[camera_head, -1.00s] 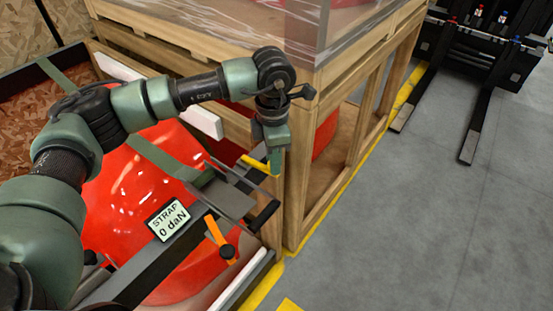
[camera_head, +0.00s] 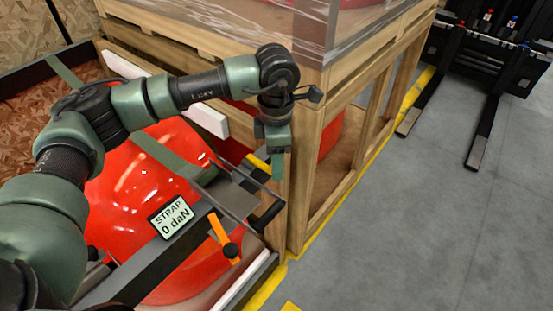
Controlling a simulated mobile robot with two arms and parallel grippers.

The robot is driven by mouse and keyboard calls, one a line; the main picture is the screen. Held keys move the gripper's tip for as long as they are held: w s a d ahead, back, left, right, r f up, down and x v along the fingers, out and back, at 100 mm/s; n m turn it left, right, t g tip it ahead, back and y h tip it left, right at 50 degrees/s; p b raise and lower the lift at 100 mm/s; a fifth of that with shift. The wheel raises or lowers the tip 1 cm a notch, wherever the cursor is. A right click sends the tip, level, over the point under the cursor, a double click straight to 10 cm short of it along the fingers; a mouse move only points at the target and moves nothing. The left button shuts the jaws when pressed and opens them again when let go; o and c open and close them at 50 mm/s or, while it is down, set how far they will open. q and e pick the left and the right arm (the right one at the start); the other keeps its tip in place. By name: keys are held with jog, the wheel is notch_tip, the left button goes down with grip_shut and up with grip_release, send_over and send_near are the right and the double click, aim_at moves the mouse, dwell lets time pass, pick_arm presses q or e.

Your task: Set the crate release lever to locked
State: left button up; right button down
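An orange lever (camera_head: 219,231) with a black round knob (camera_head: 231,250) at its lower end sits on the dark grey beam at the front of the crate. It slants from upper left to lower right. No label on it can be read. My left gripper (camera_head: 277,168) hangs pointing down, above and to the right of the lever and apart from it. One green finger shows clearly; the gap between the fingers cannot be made out. A dark handle (camera_head: 267,216) on grey bars lies below the gripper. My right gripper is out of view.
A display reading STRAP 0 daN (camera_head: 171,217) stands on the beam. A green strap (camera_head: 165,157) crosses the red nosecone (camera_head: 125,190). A wooden crate (camera_head: 300,190) stands close behind the gripper. Grey floor (camera_head: 400,240) is clear at right, with forklift forks (camera_head: 480,135) beyond.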

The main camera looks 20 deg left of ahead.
pick_arm(q)
jog(key=shift+r, duration=0.5)
notch_tip(320, 180, up, 6)
jog(key=shift+r+b, duration=0.15)
jog(key=shift+b, duration=0.65)
jog(key=shift+r, duration=0.25)
